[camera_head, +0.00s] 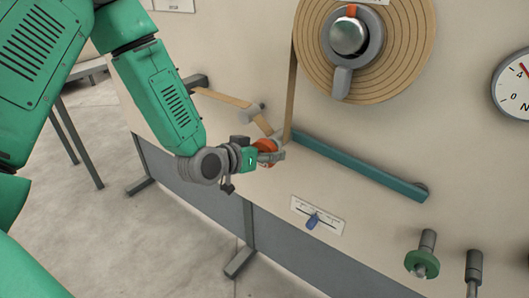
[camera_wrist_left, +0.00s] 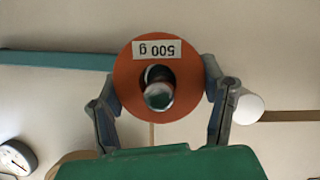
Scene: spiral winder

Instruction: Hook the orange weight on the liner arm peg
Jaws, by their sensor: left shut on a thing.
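The orange weight (camera_head: 266,146) is a ring held at the end of my left arm, by the left end of the teal liner arm (camera_head: 360,168). In the left wrist view the weight (camera_wrist_left: 129,85) faces me, with a "500 g" label upside down. My left gripper (camera_wrist_left: 160,92) is shut on it, one finger on each side. A grey round peg end (camera_wrist_left: 158,95) shows within the ring's hole. How deep the peg sits in the hole is unclear. The liner arm (camera_wrist_left: 60,60) runs behind the weight. My right gripper is out of view.
A wound spiral disc (camera_head: 405,50) with a grey crank hub is above. A tan strip (camera_head: 291,90) runs down from it, near the weight. A green weight (camera_head: 421,263) hangs on a lower-right peg.

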